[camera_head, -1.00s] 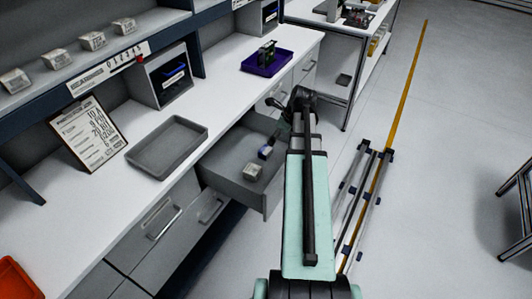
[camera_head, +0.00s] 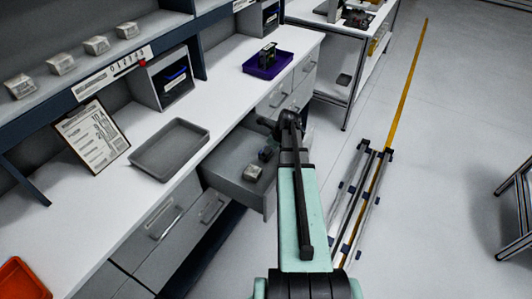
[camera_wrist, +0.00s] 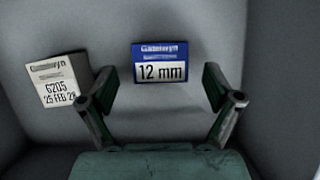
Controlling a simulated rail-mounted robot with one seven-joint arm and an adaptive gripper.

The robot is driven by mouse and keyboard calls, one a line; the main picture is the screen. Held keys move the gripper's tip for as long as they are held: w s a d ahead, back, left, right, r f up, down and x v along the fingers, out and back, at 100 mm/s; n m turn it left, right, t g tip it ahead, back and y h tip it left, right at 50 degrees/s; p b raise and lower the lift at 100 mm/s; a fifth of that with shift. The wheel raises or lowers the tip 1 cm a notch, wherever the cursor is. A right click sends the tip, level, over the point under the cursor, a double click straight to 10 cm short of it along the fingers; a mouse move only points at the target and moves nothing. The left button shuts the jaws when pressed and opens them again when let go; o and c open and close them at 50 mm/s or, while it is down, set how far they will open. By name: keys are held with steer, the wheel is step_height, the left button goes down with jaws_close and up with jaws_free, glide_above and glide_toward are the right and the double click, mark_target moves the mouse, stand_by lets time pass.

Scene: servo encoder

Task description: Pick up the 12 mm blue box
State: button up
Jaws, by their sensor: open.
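The 12 mm blue box (camera_wrist: 161,63), blue and white with "12 mm" on its face, lies on the drawer floor in the wrist view, ahead of and between my fingertips. In the head view the box (camera_head: 265,154) is small and dark beside my arm. My gripper (camera_wrist: 160,100) is open and empty, its two fingers spread wider than the box. I see no contact with it. In the head view my gripper is mostly hidden behind my arm. A white box (camera_wrist: 56,86) marked "6205" lies left of the blue box, close to my left finger; it also shows in the head view (camera_head: 252,173).
The open grey drawer (camera_head: 238,191) holds both boxes, and its walls stand close around my gripper. The white bench (camera_head: 120,201) above carries an empty grey tray (camera_head: 171,150), a clipboard (camera_head: 95,137) and a purple tray (camera_head: 281,64).

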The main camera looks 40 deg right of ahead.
steer(key=shift+x, duration=1.15)
steer(key=shift+c, duration=0.3)
steer(key=c, duration=1.3)
steer(key=shift+r, duration=0.1)
